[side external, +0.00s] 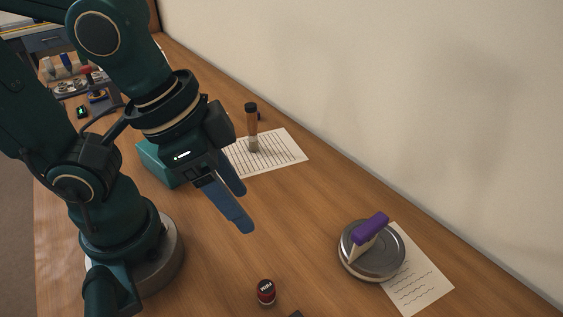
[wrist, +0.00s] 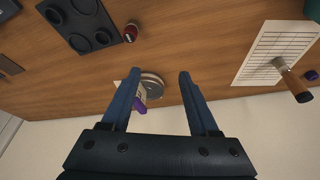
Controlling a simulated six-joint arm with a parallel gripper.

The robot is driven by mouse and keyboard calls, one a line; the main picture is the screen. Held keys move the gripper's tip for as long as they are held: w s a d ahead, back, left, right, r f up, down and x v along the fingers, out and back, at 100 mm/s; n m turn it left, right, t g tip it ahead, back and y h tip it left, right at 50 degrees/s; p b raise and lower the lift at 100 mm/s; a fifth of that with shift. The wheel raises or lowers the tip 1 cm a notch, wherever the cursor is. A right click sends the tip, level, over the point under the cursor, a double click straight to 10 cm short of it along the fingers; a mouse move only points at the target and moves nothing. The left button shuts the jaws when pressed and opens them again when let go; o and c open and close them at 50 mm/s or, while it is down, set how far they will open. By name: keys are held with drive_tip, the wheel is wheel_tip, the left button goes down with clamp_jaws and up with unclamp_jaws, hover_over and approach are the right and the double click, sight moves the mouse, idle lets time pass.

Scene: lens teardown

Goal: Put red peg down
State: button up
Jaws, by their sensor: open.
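A small dark red cylinder (side external: 266,292) with a black top and white lettering stands upright on the wooden table at the front. It also shows in the wrist view (wrist: 131,32), beside a dark tray. It is the only clearly red object near my gripper; I cannot tell whether it is the red peg. My gripper (side external: 243,208) is above the table, with its blue fingers pointing down and apart. In the wrist view my gripper (wrist: 159,74) is open, with nothing held between its fingers.
A round metal-topped disc (side external: 359,265) carries a purple-topped piece (side external: 371,228), beside a paper sheet (side external: 418,285). The dark tray (wrist: 82,22) has several round recesses. A wall bounds the table. Bare table lies between.

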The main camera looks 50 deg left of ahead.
drive_tip(key=w+a+r+n+t+y, duration=0.1)
drive_tip(key=a+n+t, duration=0.1)
drive_tip(key=a+n, duration=0.2)
drive_tip(key=a, duration=0.3)
drive_tip(key=shift+w+a+r+y, duration=0.3)
drive_tip(key=shift+w+a+r, duration=0.05)
drive_tip(key=shift+w, duration=0.05)
idle(0.6)
